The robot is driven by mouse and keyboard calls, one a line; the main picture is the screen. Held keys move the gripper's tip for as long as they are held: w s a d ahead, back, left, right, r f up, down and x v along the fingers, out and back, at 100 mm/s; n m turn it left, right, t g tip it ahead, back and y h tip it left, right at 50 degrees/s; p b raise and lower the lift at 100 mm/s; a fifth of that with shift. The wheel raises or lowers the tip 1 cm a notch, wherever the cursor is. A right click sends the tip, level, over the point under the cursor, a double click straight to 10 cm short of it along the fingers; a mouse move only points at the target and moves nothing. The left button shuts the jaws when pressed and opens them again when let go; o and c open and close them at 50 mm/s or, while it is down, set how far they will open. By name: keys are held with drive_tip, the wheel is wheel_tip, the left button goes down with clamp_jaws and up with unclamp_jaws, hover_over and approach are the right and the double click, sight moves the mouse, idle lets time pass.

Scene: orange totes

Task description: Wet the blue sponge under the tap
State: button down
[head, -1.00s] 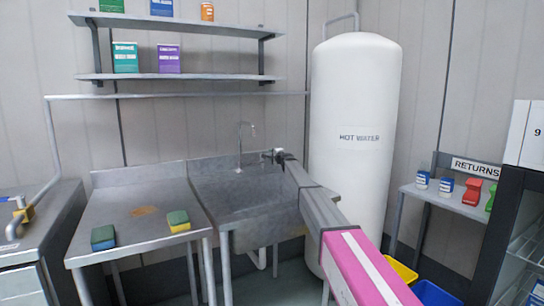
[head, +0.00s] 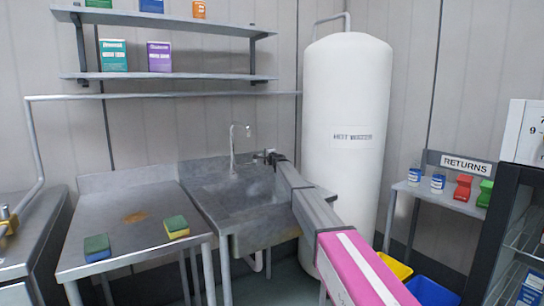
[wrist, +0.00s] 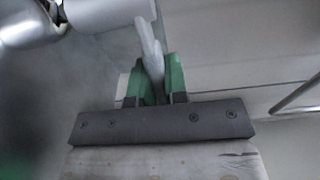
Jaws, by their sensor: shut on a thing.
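The blue sponge (head: 97,254), with a green upper layer, lies on the metal drainboard (head: 135,200) left of the sink. The tap (head: 233,150) is a thin curved metal spout at the back of the sink (head: 245,207). My gripper (head: 266,157) is just right of the spout in the head view. In the wrist view, the green finger pads of my gripper (wrist: 157,85) are shut on a pale grey lever (wrist: 150,48), which joins a thick light cylinder (wrist: 105,14). It looks like the tap's handle. I cannot make out whether water runs.
A yellow sponge (head: 176,232) with a green layer lies on the drainboard right of the blue one. A returns shelf (head: 440,200) and a dark rack (head: 500,220) are farther right.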

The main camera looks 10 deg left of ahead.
drive_tip(key=shift+s+a+m+t+h, duration=0.1)
drive_tip(key=shift+s+m+t+h, duration=0.3)
drive_tip(key=shift+h, duration=0.1)
drive_tip(key=shift+s+d+m+t+h, duration=0.2)
drive_tip(key=shift+d+m+t+h, duration=0.2)
drive_tip(key=shift+m+h, duration=0.45)
drive_tip(key=c, duration=1.1)
unclamp_jaws()
drive_tip(key=shift+c, duration=0.2)
drive_tip(key=v, duration=1.1)
drive_tip(key=shift+a, duration=0.15)
